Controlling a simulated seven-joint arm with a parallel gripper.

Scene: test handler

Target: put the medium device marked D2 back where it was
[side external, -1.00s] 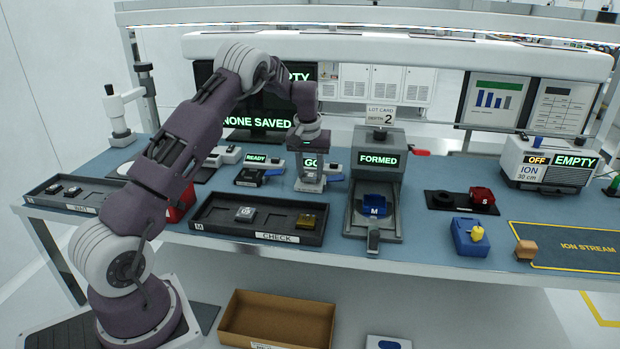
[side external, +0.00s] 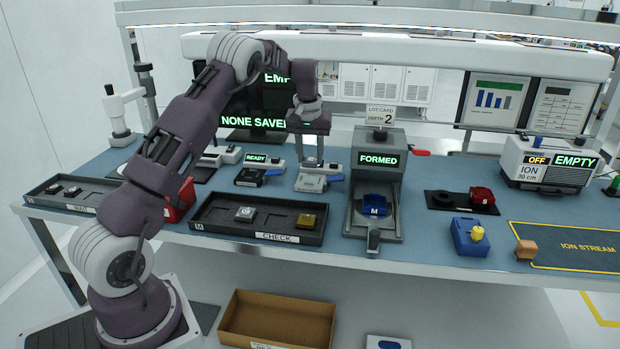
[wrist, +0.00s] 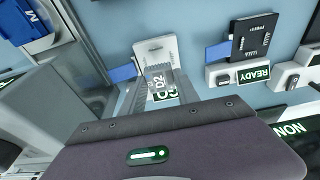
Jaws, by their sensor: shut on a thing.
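My gripper (side external: 311,160) is shut on the small device marked D2 (wrist: 158,84), whose label shows between the fingers in the wrist view. It is held above the right-hand grey test fixture (side external: 311,183), which also shows in the wrist view (wrist: 155,48). The device is too small to make out in the side view. The black tray marked M and CHECK (side external: 225,225) stands in front. It holds a grey device (side external: 245,213) at left and a gold one (side external: 306,221) at right, with a bare stretch between them.
A dark fixture with a READY display (side external: 250,177) stands left of the grey one. The forming press (side external: 378,140), showing FORMED, has a blue block marked M (side external: 375,205). A red block (side external: 181,200) stands left of the CHECK tray. The wall-side tray (side external: 45,198) is at far left.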

